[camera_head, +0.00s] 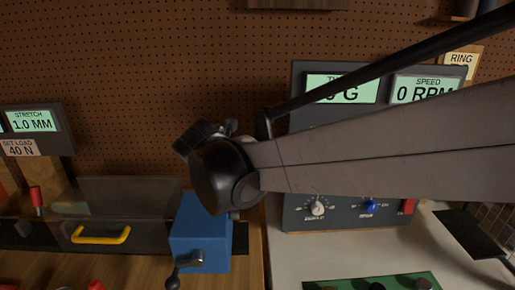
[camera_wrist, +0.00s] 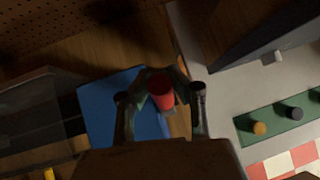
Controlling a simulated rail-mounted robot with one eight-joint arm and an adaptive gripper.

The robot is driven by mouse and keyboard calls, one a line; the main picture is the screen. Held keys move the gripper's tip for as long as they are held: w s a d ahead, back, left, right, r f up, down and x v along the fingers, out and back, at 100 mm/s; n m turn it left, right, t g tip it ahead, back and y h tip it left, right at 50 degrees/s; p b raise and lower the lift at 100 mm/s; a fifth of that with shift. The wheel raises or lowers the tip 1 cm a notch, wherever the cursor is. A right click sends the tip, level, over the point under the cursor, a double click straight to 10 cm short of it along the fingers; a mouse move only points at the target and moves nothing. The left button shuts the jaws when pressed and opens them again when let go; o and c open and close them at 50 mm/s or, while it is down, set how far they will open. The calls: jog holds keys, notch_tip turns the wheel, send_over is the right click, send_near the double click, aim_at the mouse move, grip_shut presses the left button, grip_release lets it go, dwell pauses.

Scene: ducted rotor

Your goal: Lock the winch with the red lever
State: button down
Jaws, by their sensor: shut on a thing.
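The blue winch box (camera_head: 200,245) stands on the wooden bench in the head view, with a dark crank (camera_head: 184,266) on its front. In the wrist view the blue box (camera_wrist: 103,110) lies below and left of the fingers. My gripper (camera_wrist: 161,82) is over the right part of the box. Its fingers are shut on the red lever (camera_wrist: 161,95), whose red end shows between them. In the head view my wrist and arm hide the fingers and the red lever, so the lever's angle cannot be told there.
A dark clear-sided case with a yellow handle (camera_head: 101,236) is left of the winch. A red-topped post (camera_head: 36,198) stands further left. A control panel (camera_head: 345,213) with knobs is right. A green strip (camera_wrist: 285,115) with several knobs lies on the pale surface.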

jog(key=shift+w+f+g, duration=0.35)
jog(key=shift+w+g, duration=0.35)
jog(key=shift+g, duration=0.3)
jog(key=c, duration=1.5)
grip_release()
jog(key=v, duration=1.2)
jog(key=shift+w, duration=0.1)
